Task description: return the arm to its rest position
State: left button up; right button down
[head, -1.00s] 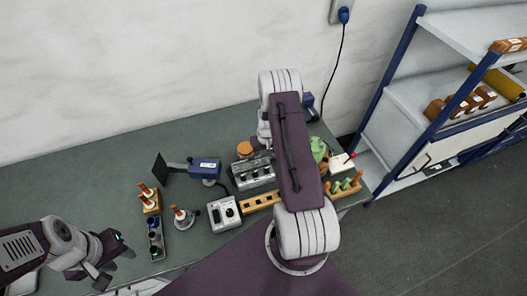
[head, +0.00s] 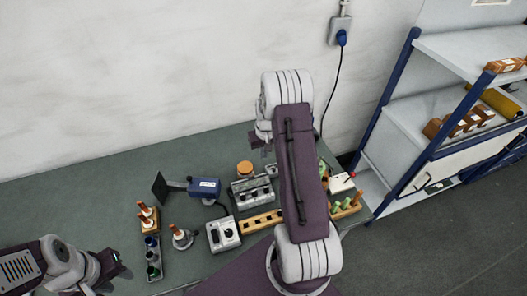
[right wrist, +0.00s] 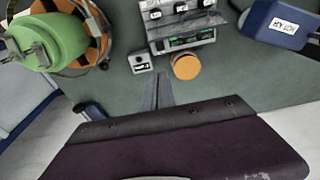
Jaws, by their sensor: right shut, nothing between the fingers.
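My right arm (head: 297,180), purple and white, stretches over the right part of the green-grey bench (head: 80,205). In the head view its gripper is mostly hidden behind the arm. In the right wrist view the right gripper (right wrist: 158,95) is shut and empty, above the bench surface with an orange round lid (right wrist: 186,65) just beyond it. My left gripper (head: 102,277) is at the lower left, near the bench's front edge; its finger gap is unclear.
Near the arm are a grey slotted block (head: 252,193), a blue device (head: 204,188), a grey dial box (head: 223,234) and a wooden rack (head: 261,222). A green object (right wrist: 58,40) shows in the wrist view. A blue-framed shelf (head: 392,100) stands right. The bench's far left is clear.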

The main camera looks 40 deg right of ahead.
jog(key=shift+w+d+r, duration=0.1)
jog(key=shift+w+r, duration=0.05)
jog(key=shift+r, duration=0.85)
